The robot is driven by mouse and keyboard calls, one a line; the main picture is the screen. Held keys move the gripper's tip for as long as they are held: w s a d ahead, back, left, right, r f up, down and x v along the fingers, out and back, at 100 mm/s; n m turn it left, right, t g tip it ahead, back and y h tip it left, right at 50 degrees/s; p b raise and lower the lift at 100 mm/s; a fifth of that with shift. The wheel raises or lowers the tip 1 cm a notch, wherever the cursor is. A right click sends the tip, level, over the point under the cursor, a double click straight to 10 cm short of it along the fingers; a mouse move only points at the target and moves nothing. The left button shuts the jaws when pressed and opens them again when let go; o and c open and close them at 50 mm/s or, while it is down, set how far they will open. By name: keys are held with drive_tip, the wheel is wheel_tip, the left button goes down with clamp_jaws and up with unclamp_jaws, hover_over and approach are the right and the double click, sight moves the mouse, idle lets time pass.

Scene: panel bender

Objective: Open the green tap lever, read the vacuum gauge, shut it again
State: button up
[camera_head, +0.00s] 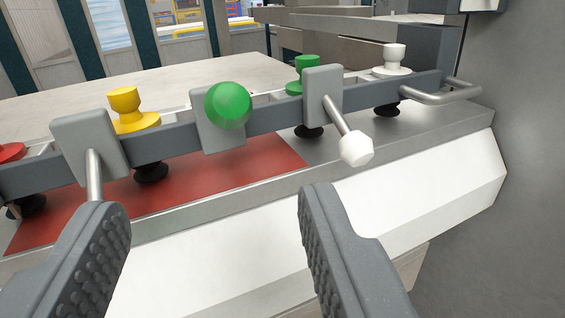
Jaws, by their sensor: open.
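The green tap lever (228,105) shows as a round green ball knob in front of a grey plate on the dark rail. Its rod is hidden behind the ball, so the lever points roughly at the camera. My gripper (212,205) is open and empty, its two ribbed fingers wide apart. It is nearer the camera than the lever and lower in the picture, with the ball above the gap and clear of both fingers. I cannot make out a vacuum gauge in this view.
Right of it, a lever with a white knob (356,149) slants down. Another lever's rod (94,175) goes behind my left finger. The rail (265,120) carries suction cups with yellow (125,102), green (307,68) and white tops (394,57). A bent handle (440,97) sticks out right.

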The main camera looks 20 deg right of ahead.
sight(228, 113)
drive_tip(key=shift+f+b+x, duration=0.1)
drive_tip(key=shift+b+x, duration=0.15)
drive_tip(key=shift+x, duration=3.2)
drive_tip(key=shift+f+b+x, duration=0.15)
drive_tip(key=shift+b+x, duration=0.05)
drive_tip(key=shift+x, duration=3.25)
drive_tip(key=shift+d, duration=0.1)
drive_tip(key=shift+s, duration=0.1)
